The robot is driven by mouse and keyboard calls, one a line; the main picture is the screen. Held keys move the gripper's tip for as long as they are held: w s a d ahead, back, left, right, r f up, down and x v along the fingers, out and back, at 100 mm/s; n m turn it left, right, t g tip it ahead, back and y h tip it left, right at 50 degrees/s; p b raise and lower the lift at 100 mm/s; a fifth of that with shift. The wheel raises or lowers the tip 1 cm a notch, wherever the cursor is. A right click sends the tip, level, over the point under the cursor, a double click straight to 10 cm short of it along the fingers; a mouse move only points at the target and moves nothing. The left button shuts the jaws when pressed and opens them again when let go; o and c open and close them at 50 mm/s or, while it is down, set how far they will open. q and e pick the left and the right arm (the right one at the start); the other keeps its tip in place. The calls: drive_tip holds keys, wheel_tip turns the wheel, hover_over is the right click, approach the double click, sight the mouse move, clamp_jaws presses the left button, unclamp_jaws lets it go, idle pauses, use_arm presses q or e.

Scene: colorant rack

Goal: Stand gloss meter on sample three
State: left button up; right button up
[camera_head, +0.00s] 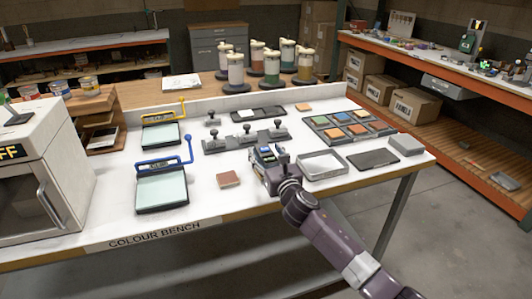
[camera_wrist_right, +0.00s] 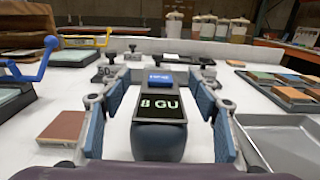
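The gloss meter (camera_wrist_right: 160,135) is a dark rounded block with a blue top part and a screen reading "8 GU". In the right wrist view it stands between the fingers of my right gripper (camera_wrist_right: 160,90), with narrow gaps at both sides, so the gripper looks open around it. In the head view my right gripper (camera_head: 270,160) is at the bench's front middle and partly hides the meter. Coloured sample tiles lie in a dark tray (camera_head: 309,121) at the right; no number is readable, so I cannot tell which is sample three. My left gripper is not in view.
A brown tile (camera_head: 228,179) lies left of my right gripper, and an empty grey tray (camera_head: 322,166) lies right of it. Dark weights (camera_head: 246,137) stand behind. Two framed glass plates with yellow and blue handles (camera_head: 162,190) are at left.

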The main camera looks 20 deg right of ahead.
drive_tip(key=shift+r, duration=0.25)
drive_tip(key=shift+s+f, duration=0.15)
drive_tip(key=shift+s, duration=0.2)
drive_tip(key=s, duration=1.1)
drive_tip(key=shift+s+d, duration=0.15)
drive_tip(key=shift+d, duration=0.1)
